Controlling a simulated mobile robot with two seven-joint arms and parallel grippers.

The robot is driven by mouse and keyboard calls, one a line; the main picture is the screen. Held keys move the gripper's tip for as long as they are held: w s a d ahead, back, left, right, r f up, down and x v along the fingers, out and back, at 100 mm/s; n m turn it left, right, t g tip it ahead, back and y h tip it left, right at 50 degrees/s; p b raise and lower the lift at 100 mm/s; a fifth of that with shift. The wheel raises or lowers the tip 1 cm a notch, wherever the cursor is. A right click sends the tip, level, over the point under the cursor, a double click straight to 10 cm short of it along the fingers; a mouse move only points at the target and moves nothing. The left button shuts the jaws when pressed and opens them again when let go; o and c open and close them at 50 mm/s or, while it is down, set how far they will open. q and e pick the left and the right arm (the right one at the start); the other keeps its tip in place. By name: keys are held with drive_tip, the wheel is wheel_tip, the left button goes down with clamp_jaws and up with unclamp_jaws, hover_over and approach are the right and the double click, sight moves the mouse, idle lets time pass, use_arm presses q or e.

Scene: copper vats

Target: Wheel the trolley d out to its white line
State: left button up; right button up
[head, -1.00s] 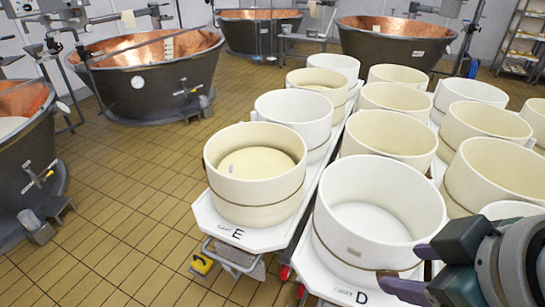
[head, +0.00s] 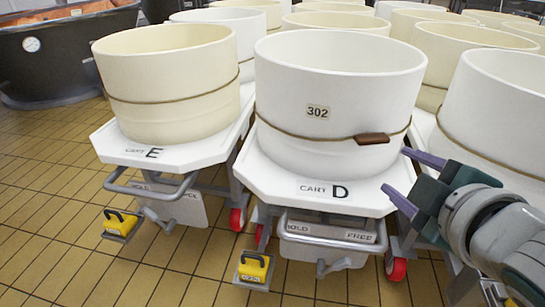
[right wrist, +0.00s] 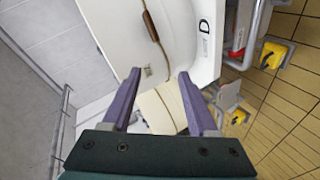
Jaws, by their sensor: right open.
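Trolley d (head: 312,190) has a white top marked CART D, a metal bar (head: 330,241) under its front edge, a plate reading HOLD and FREE, and red wheels. It carries a white tub (head: 330,90) labelled 302, with a brown piece on its band. My right gripper (head: 397,172) is open and empty at the top's front right corner; I cannot tell whether it touches. In the right wrist view, the open fingers (right wrist: 158,74) have the tub and the D-marked edge beyond them. My left gripper and the white line are not in view.
More tubs stand close behind and to the right. Yellow blocks with black handles (head: 254,268) sit low in front of both trolleys. Tiled floor (head: 40,220) is open at the left. A dark vat (head: 60,60) stands farther back.

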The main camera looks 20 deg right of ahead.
drive_tip(key=w+a+f+n+t+y+b, duration=0.1)
drive_tip(key=w+f+n+t+b, duration=0.15)
drive_tip(key=f+b, duration=1.1)
drive_tip(key=w+a+f+n+t+y+b, duration=0.1)
drive_tip(key=f+n+b, duration=0.3)
drive_tip(key=f+b, duration=0.9)
drive_tip(key=f+b+x, duration=0.1)
drive_tip(key=b+x, duration=0.1)
drive_tip(key=x, duration=0.8)
drive_tip(key=shift+s+f+b, duration=0.2)
drive_tip(key=shift+f+b, duration=0.05)
drive_tip(key=shift+b, duration=0.05)
drive_tip(key=c, duration=0.4)
clamp_jaws()
drive_tip(key=shift+g, duration=0.25)
